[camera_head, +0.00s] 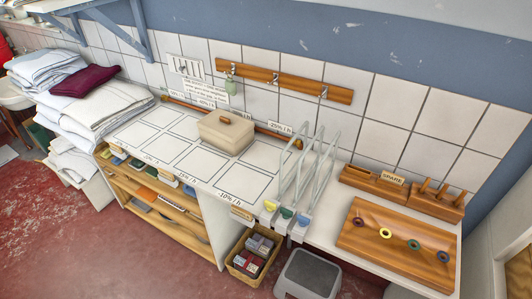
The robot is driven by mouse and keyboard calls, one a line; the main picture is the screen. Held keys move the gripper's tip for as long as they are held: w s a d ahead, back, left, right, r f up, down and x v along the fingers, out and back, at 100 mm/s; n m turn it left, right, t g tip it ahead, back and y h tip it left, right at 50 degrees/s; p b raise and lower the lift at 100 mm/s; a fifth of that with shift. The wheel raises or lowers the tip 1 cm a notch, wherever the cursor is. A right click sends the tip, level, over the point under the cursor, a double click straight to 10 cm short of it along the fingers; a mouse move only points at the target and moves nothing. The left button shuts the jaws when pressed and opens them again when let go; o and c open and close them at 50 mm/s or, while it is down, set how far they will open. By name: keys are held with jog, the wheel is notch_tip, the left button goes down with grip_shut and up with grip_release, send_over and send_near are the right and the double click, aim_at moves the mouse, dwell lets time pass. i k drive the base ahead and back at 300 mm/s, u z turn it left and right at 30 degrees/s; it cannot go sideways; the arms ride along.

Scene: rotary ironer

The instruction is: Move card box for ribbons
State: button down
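A beige lidded box (227,132) with a small raised grip on its lid stands on the white worktop (150,143), toward the wall. It looks like the card box, but I see no label on it. It stands upright and closed, so its contents are hidden. It covers part of the outlined rectangles marked on the worktop. Several coloured ribbon-like rings (413,244) sit on a wooden board (370,250) at the right. My gripper is not in view.
Tall wire racks (312,170) with coloured ends stand right of the box. A wooden peg holder (436,202) is at the right. Folded linen (105,105) is piled at the left. A basket (238,268) and a grey stool (308,275) are on the floor. The outlined rectangles left of the box are clear.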

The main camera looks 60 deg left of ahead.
aim_at(232, 149)
jog(key=z, duration=0.1)
jog(key=k, duration=1.55)
jog(key=u, duration=2.1)
jog(key=i, duration=0.55)
jog(key=z, duration=0.3)
